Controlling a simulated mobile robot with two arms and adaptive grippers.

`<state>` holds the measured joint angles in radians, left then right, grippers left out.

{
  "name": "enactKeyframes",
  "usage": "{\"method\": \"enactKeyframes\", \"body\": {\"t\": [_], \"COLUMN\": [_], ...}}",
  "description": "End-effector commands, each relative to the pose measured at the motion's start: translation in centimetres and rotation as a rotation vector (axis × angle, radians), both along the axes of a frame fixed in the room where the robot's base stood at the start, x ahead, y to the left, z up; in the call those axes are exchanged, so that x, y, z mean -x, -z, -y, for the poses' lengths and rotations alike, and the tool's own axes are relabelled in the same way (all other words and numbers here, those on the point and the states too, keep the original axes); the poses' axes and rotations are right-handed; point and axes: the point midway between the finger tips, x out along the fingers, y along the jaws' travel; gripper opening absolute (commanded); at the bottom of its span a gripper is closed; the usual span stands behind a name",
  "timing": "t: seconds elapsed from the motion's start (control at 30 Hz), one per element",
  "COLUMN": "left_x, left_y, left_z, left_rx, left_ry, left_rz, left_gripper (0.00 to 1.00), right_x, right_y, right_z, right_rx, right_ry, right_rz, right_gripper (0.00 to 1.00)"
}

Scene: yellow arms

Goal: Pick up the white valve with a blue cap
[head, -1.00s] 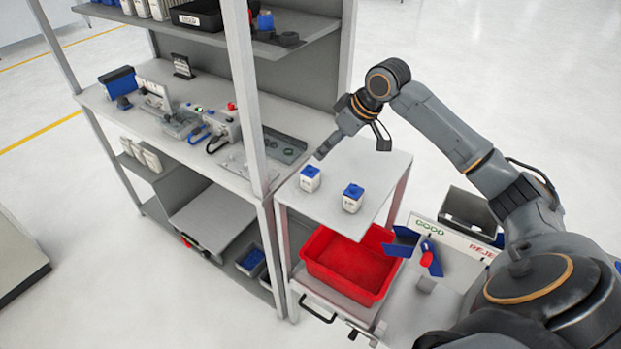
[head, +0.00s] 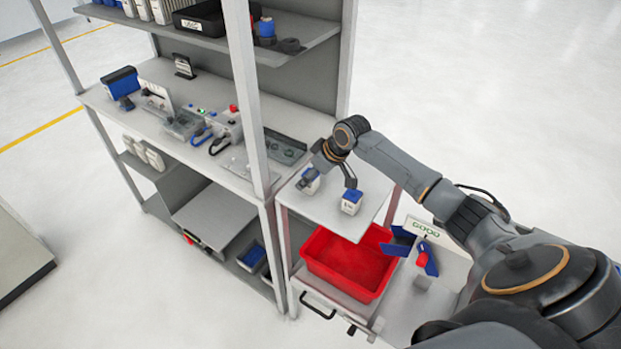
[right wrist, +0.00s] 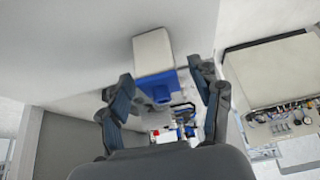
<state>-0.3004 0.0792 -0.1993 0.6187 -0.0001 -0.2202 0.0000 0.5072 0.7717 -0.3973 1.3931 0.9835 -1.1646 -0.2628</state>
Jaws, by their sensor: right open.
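My left gripper is not in view.
The small table (head: 345,228) has a red bin (head: 345,265) below it. A shelf post (head: 247,100) stands close to the left of the table. A workbench (head: 125,105) with devices is at the left.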

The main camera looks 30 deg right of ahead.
Motion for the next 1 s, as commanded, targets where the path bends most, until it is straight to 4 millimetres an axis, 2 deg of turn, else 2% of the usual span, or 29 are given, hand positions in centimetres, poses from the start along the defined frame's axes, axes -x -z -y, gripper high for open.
{"method": "enactKeyframes", "body": {"t": [0.2, 0.27, 0.5, 0.83, 1.0], "left_x": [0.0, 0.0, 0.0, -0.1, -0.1], "left_y": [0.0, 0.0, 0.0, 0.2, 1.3], "left_z": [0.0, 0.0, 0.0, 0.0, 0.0], "left_rx": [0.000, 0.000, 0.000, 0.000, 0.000], "left_ry": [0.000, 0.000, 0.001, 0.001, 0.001], "left_rz": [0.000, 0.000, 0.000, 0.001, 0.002], "left_gripper": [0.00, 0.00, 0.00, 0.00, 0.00], "right_x": [-0.1, -0.1, -0.1, -0.1, -0.2], "right_y": [0.1, 0.1, 0.1, -0.1, -1.4], "right_z": [0.0, 0.0, 0.0, 0.0, 0.1], "right_rx": [0.000, 0.000, 0.001, 0.000, 0.001], "right_ry": [0.000, 0.000, 0.000, 0.000, 0.001], "right_rz": [0.001, 0.001, 0.000, 0.002, 0.006], "right_gripper": [0.64, 0.54, 0.05, 0.03, 0.03]}}
